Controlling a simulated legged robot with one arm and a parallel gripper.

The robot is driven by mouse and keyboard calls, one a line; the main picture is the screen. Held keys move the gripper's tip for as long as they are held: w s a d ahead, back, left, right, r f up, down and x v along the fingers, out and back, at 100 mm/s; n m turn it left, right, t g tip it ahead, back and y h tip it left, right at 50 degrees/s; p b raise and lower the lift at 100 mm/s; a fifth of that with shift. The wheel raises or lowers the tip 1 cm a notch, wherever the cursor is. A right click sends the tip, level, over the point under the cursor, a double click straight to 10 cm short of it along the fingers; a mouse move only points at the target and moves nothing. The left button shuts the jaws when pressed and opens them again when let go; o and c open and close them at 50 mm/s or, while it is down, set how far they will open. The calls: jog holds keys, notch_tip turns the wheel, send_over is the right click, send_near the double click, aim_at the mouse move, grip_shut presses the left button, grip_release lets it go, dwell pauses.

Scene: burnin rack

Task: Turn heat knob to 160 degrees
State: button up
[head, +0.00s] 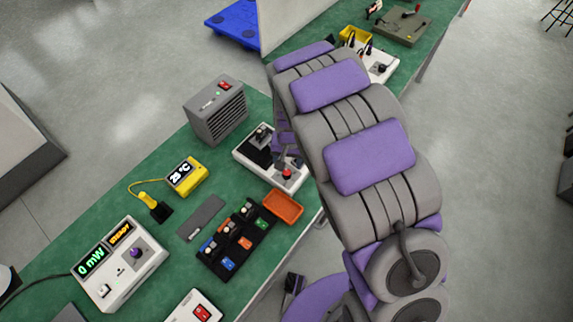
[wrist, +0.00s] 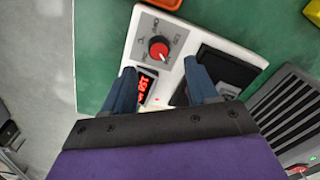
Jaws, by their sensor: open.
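The heat knob (wrist: 159,49) is a round red knob on a grey dial plate of a white box (wrist: 207,38). Its pale pointer mark faces the lower right in the wrist view. Printed dial marks surround it, too small to read surely. A red digit display (wrist: 146,87) sits below the knob, partly covered by my left finger; its reading is unclear. My gripper (wrist: 159,68) is open, its two blue fingers apart, with the knob ahead, between their lines. I cannot tell any contact. In the head view the red knob (head: 287,173) shows beside my arm, which hides part of the box.
A grey vented heater-like unit (head: 217,107) stands behind the box. An orange tray (head: 283,207) and a black rack (head: 237,240) with several coloured modules lie in front. A yellow 29 °C meter (head: 187,176) and a white power meter (head: 120,263) stand left on the green bench.

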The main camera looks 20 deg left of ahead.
aim_at(289, 171)
notch_tip(289, 171, up, 12)
jog(key=p, duration=0.1)
jog(key=shift+d+f+p, duration=0.2)
jog(key=shift+f+p, duration=0.05)
jog(key=shift+p, duration=0.15)
